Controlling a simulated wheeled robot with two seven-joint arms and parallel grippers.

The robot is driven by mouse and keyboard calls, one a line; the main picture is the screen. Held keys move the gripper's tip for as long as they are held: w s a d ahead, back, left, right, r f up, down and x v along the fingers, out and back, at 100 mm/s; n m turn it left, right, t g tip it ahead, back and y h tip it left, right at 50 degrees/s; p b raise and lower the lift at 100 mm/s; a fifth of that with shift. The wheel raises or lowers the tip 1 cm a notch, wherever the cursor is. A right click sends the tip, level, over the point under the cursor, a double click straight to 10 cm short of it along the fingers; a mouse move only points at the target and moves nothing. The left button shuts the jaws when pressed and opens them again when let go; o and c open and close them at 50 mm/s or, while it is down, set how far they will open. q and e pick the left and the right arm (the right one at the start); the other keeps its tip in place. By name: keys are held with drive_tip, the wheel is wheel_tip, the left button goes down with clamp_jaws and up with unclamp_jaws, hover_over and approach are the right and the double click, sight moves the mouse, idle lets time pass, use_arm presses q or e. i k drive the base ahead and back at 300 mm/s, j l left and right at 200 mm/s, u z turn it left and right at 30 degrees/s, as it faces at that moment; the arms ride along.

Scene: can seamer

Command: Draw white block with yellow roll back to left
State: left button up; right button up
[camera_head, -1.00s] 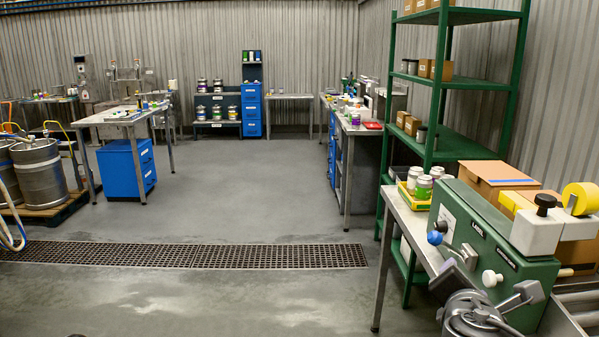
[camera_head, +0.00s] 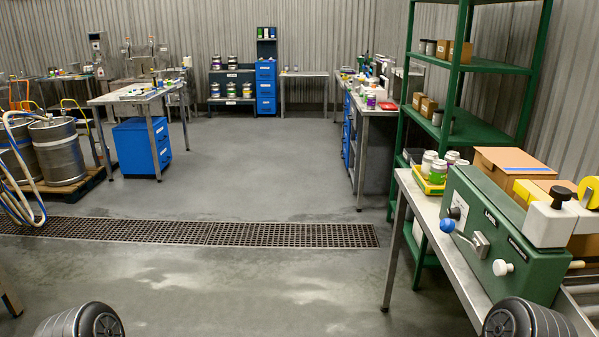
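The white block (camera_head: 545,226) sits on top of the green machine (camera_head: 500,232) at the right, toward its right end. It has a black knob (camera_head: 561,196) on top. The yellow roll (camera_head: 590,192) is just right of and behind the knob, cut by the picture edge. Neither of my grippers is in view. Only dark rounded parts of my own arms show at the bottom edge, left and right.
The machine's front has a blue-ball lever (camera_head: 447,226) and a white knob (camera_head: 502,267). It stands on a metal table (camera_head: 410,190) beside cans in a yellow tray (camera_head: 428,186) and a cardboard box (camera_head: 508,163). A green shelf (camera_head: 400,130) stands behind. The floor ahead is clear.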

sight(548, 223)
drive_tip(key=z, duration=0.95)
